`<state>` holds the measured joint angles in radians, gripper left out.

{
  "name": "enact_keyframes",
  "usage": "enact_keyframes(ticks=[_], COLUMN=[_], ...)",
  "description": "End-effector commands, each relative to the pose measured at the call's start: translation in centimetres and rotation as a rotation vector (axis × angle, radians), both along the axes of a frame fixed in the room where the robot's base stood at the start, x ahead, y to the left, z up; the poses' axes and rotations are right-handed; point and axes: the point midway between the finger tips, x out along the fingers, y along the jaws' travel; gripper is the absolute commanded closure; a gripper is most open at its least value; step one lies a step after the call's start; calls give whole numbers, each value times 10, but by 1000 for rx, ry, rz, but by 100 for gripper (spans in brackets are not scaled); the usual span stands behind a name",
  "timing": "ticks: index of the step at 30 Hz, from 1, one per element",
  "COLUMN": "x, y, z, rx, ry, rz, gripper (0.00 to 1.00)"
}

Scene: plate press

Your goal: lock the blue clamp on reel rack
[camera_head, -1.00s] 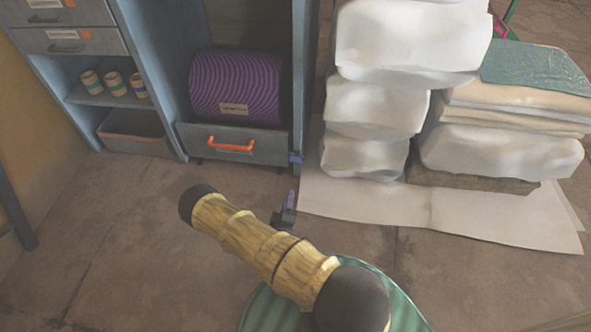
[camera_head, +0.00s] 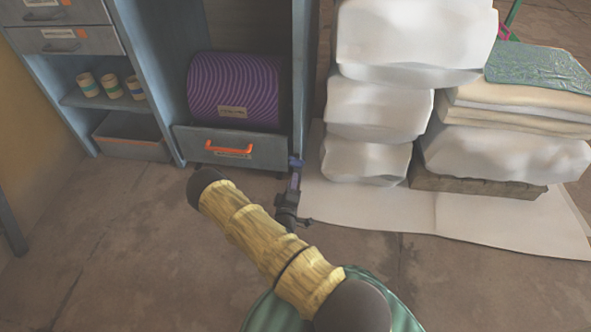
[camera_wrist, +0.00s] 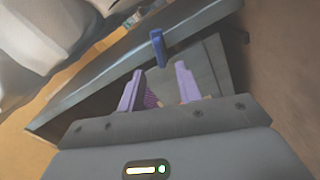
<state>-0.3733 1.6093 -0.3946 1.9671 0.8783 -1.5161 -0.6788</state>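The blue clamp (camera_head: 296,162) sits low on the right front post of the grey-blue reel rack (camera_head: 301,90). It also shows in the wrist view (camera_wrist: 158,47) as a small upright blue piece, just beyond the fingertips. My gripper (camera_head: 294,180) is right in front of the clamp and close to it. In the wrist view my gripper (camera_wrist: 159,76) has its two purple fingers apart with nothing held between them. Whether a finger touches the clamp cannot be told. A purple wavy-patterned reel (camera_head: 233,88) lies in the rack.
Below the reel is a drawer with an orange handle (camera_head: 229,148). White wrapped bundles (camera_head: 375,108) stand close to the rack's right, on pale sheets (camera_head: 400,205). Small spools (camera_head: 111,86) stand on a left shelf. The floor in front is clear.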

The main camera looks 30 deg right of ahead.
Motion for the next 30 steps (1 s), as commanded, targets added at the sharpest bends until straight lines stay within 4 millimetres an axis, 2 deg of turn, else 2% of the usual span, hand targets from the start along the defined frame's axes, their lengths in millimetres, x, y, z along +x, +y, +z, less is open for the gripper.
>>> enact_keyframes(ticks=[3, 13, 18, 26, 30], x=[19, 62, 71, 72, 72], y=[-12, -42, -48, -48, -48], z=[-4, -3, -1, 0, 0], rx=[1, 1, -1, 0, 0], ry=[-5, -4, -1, 0, 0], rz=[-1, -1, 0, 0, 0], gripper=[65, 65, 65, 65, 93])
